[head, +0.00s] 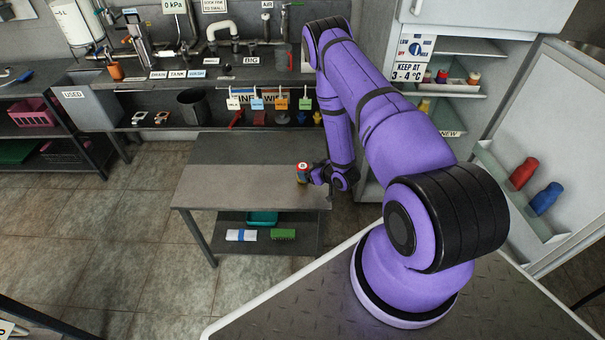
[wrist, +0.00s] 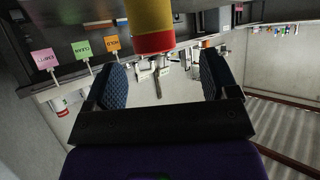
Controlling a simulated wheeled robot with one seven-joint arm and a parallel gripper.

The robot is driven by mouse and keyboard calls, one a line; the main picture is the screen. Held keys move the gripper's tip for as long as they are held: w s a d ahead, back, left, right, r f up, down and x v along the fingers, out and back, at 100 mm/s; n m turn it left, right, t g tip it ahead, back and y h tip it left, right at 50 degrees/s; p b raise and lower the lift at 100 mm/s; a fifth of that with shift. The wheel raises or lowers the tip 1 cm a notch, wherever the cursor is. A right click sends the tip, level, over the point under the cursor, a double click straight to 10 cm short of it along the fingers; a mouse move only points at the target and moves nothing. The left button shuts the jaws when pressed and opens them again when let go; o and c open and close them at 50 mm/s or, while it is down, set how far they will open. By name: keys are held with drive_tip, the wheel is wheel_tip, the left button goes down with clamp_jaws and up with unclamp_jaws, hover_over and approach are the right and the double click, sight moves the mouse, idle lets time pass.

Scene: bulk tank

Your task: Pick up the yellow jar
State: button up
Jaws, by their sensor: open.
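The yellow jar (head: 302,173) with a red top stands near the right end of the grey table. In the wrist view, which looks upside down, the yellow jar (wrist: 152,18) shows at the top centre with its red band toward me. My gripper (head: 314,175) is just right of the jar in the head view, low over the table. In the wrist view my gripper (wrist: 161,66) is open, and its two padded fingers are apart with no jar between them. The jar lies beyond the fingertips, roughly centred on the gap. Its far part is cut off by the frame.
The table (head: 235,190) is otherwise bare on top; its lower shelf holds a teal tray (head: 262,217) and a green block (head: 283,234). The open fridge (head: 455,50) at right holds several jars. Its door bin has a red bottle (head: 523,172) and a blue bottle (head: 546,198).

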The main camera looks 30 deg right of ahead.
sight(306, 168)
drive_tip(key=shift+d+x, duration=0.2)
drive_tip(key=shift+x, duration=1.2)
drive_tip(key=shift+d+x, duration=0.2)
drive_tip(key=shift+x, duration=1.25)
drive_tip(key=shift+f, duration=0.15)
drive_tip(key=c, duration=1)
